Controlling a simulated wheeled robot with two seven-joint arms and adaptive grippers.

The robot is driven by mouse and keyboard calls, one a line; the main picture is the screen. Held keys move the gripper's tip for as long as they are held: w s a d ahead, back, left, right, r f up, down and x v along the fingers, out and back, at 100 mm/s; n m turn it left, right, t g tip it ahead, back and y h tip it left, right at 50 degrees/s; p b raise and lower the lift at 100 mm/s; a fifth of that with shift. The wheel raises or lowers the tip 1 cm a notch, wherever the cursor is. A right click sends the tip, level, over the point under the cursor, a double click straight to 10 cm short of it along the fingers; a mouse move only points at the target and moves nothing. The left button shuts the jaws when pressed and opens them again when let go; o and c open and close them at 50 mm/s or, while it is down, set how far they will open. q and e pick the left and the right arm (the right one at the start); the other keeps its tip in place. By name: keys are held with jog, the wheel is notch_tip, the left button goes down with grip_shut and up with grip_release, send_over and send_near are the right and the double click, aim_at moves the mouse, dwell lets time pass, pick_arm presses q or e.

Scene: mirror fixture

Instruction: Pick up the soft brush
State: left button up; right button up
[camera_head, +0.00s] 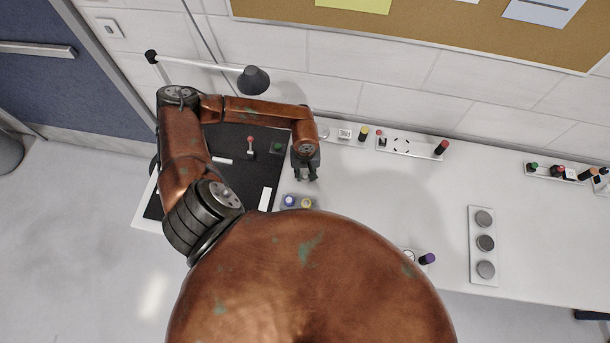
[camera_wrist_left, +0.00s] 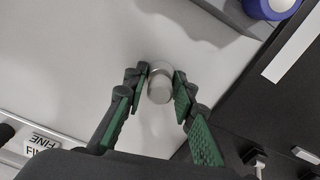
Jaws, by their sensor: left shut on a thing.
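My left gripper (camera_head: 306,178) points down over the white tabletop, just right of the black mat. In the left wrist view its green-padded fingers (camera_wrist_left: 161,80) are closed on both sides of a short pale grey cylinder (camera_wrist_left: 160,88). Only the round end and a little of the side of the cylinder show, and no bristles are visible. I cannot tell from its look whether it is the soft brush. In the head view the held thing is hidden by the gripper. My right gripper is not in view.
A blue and yellow pair of round parts (camera_head: 298,202) is just below the gripper. A strip with a red knob (camera_head: 412,147) runs along the wall. A plate with grey discs (camera_head: 484,275) stands right; the middle table is clear.

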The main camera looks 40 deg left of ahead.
pick_arm(q)
jog(key=shift+r, duration=0.55)
jog(key=s+d+r+b, duration=0.3)
jog(key=s+d+r, duration=0.5)
jog(key=d+r, duration=0.3)
jog(key=shift+d+r, duration=0.2)
jog(key=shift+r, duration=0.25)
jog(key=shift+s, duration=0.1)
jog(key=o, duration=0.4)
jog(key=c, duration=0.4)
